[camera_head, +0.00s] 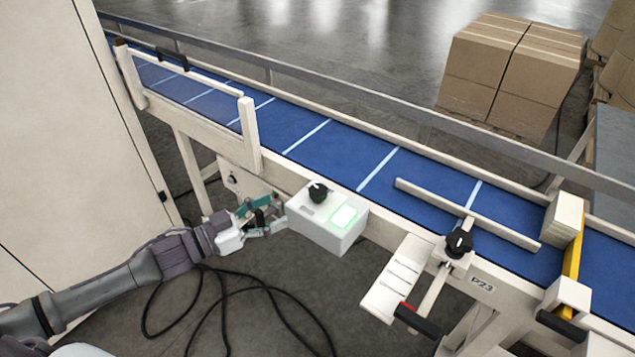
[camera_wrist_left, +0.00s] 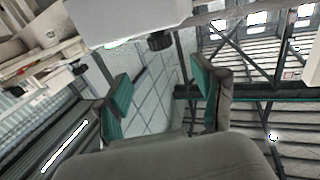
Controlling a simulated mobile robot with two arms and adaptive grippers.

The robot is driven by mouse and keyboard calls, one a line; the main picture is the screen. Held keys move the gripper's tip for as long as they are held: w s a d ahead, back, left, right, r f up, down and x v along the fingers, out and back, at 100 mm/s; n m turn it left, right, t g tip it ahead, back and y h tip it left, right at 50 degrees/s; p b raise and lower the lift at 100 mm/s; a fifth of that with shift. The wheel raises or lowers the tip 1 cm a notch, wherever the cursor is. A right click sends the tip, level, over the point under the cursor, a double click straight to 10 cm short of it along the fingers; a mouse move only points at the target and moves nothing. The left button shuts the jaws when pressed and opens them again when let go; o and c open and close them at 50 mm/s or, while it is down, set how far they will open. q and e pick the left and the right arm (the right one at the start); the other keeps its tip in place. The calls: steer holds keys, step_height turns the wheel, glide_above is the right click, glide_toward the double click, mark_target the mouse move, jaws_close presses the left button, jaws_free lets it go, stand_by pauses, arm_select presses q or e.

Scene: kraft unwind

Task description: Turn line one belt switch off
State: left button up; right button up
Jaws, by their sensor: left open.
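A white control box (camera_head: 325,232) sits on the near side of the conveyor. On its top are a black rotary knob (camera_head: 318,192) and a rectangular button (camera_head: 344,216) glowing green. My left gripper (camera_head: 277,213) is open and empty, just left of the box. In the left wrist view, the open teal-padded gripper (camera_wrist_left: 160,88) has the white box (camera_wrist_left: 125,17) and its black knob (camera_wrist_left: 159,41) above and beyond the fingers. The knob is not between the fingers. Its exact pointer setting is too small to read. My right gripper is in neither view.
The blue conveyor belt (camera_head: 330,145) runs diagonally behind the box. Right of it are a tilted white bracket (camera_head: 396,280), a black clamp knob (camera_head: 459,241) and a red-and-black handle (camera_head: 417,320). Black cables (camera_head: 240,290) lie on the floor. A pale cabinet (camera_head: 75,130) stands left.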

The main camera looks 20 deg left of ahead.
mark_target(310, 193)
arm_select(q)
steer(key=p+x, duration=0.3)
steer(key=x, duration=0.7)
steer(key=shift+w+d, duration=0.1)
steer(key=shift+w, duration=0.15)
steer(key=shift+w+d, duration=0.6)
steer(key=shift+w+f, duration=0.1)
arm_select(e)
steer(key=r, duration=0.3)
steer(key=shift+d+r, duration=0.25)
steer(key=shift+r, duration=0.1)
arm_select(q)
steer(key=c, duration=1.2)
steer(key=shift+o, duration=0.2)
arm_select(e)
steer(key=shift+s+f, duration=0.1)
